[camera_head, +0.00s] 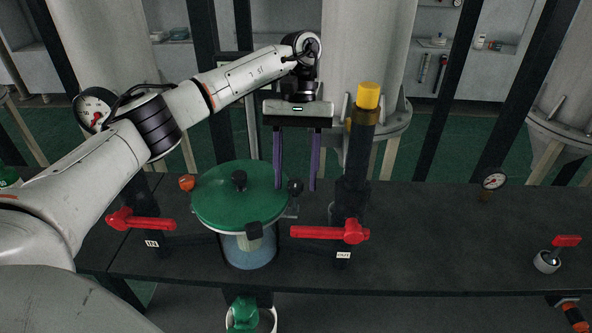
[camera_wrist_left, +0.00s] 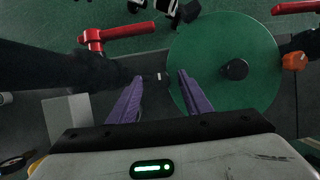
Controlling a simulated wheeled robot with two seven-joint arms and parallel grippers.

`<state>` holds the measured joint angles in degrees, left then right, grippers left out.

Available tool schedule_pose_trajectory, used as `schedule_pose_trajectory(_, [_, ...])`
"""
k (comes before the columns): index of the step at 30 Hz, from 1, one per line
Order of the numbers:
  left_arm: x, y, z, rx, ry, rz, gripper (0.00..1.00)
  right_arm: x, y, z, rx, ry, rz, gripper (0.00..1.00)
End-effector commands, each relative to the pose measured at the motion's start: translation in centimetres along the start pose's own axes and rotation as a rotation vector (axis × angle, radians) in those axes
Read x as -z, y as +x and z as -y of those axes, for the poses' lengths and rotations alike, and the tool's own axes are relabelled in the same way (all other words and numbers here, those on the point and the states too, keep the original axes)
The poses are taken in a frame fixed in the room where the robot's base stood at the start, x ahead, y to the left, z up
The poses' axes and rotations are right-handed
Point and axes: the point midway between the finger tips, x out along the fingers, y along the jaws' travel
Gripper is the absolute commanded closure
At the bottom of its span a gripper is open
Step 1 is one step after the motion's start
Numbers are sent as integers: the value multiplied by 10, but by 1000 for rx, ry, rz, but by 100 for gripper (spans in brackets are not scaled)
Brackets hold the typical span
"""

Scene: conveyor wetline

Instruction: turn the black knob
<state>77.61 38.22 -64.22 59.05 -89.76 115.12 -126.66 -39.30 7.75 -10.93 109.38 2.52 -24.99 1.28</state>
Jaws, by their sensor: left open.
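A green round lid (camera_head: 215,205) sits on a clear vessel (camera_head: 248,252) on the dark bench. A black round knob (camera_head: 295,187) shows at the lid's right side, between my left gripper's fingers in the head view. Another black knob (camera_head: 239,178) stands on top of the lid; it also shows in the wrist view (camera_wrist_left: 235,69). My left gripper (camera_head: 295,189) points down, open, with two purple fingers apart. In the wrist view the open fingers (camera_wrist_left: 160,77) point at a small dark part left of the green lid; contact cannot be told. My right gripper is out of view.
Red valve handles lie left (camera_head: 145,222) and right (camera_head: 320,232) of the vessel. A dark post with a yellow cap (camera_head: 368,96) stands close right of my gripper. An orange knob (camera_head: 187,182) is left of the lid. The bench's right part is mostly clear, with a gauge (camera_head: 494,180).

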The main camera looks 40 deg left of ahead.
Motion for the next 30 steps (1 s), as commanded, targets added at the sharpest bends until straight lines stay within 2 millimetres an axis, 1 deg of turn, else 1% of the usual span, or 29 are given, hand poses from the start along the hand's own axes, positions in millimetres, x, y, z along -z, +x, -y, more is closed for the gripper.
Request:
schedule_pose_trajectory(2, [0, -3, 0, 0, -1, 0, 55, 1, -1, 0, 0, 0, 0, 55])
schedule_pose_trajectory(5, [0, -14, 0, -1, -1, -1, 55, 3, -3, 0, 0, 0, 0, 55])
schedule_pose_trajectory(8, [-1, -33, 0, -2, -2, -4, 55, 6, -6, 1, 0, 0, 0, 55])
schedule_pose_trajectory(9, [-1, -43, -1, -1, -2, -4, 55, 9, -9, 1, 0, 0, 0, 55])
schedule_pose_trajectory(15, [-2, -87, 0, -1, -4, -6, 55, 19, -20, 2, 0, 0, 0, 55])
schedule_pose_trajectory(17, [0, -86, -1, 2, -2, 0, 55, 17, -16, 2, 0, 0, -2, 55])
schedule_pose_trajectory(24, [0, -101, 0, 1, 0, 0, 55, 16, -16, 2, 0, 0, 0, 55])
schedule_pose_trajectory(30, [0, -103, 0, 0, 1, -1, 55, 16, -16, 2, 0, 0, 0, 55])
